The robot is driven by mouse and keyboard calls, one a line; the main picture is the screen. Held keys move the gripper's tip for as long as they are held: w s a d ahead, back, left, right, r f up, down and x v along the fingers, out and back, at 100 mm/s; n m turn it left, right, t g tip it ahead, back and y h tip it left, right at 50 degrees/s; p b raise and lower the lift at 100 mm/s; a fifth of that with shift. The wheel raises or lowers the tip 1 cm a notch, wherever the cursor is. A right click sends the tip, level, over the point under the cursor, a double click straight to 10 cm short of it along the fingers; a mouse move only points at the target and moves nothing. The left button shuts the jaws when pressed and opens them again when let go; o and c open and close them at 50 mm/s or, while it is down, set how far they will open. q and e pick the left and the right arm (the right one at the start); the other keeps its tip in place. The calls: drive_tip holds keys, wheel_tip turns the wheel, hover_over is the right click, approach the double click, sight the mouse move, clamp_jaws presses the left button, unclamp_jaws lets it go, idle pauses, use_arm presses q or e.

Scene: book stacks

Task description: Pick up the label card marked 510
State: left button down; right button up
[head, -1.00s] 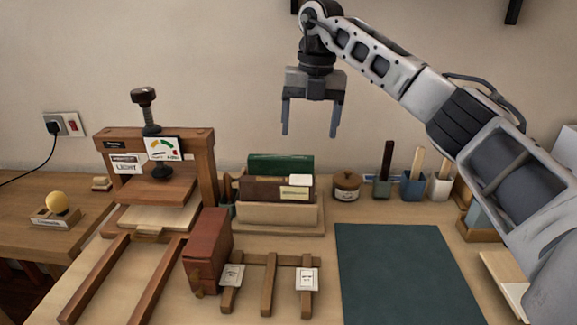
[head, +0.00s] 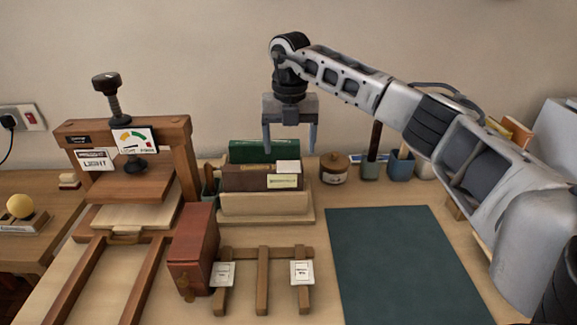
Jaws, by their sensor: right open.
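Two small white label cards lie on a low wooden rack (head: 263,282) at the front middle, a left card (head: 222,274) and a right card (head: 302,272). Their print is too small to read, so I cannot tell which is marked 510. My right gripper (head: 289,148) is open and empty, with its fingers pointing down. In the picture it is above the cards, just over the green book behind them. My left gripper is not in view.
A red-brown book (head: 192,247) stands close left of the rack. A wooden press (head: 128,160) is at the left. A book holder (head: 265,205) stands behind the rack. A lidded jar (head: 334,168) is right of it. A dark green mat (head: 400,265) lies clear at right.

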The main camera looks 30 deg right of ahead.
sight(289, 168)
drive_tip(key=shift+w+f, duration=0.2)
drive_tip(key=shift+f, duration=2.05)
drive_tip(key=c, duration=1.1)
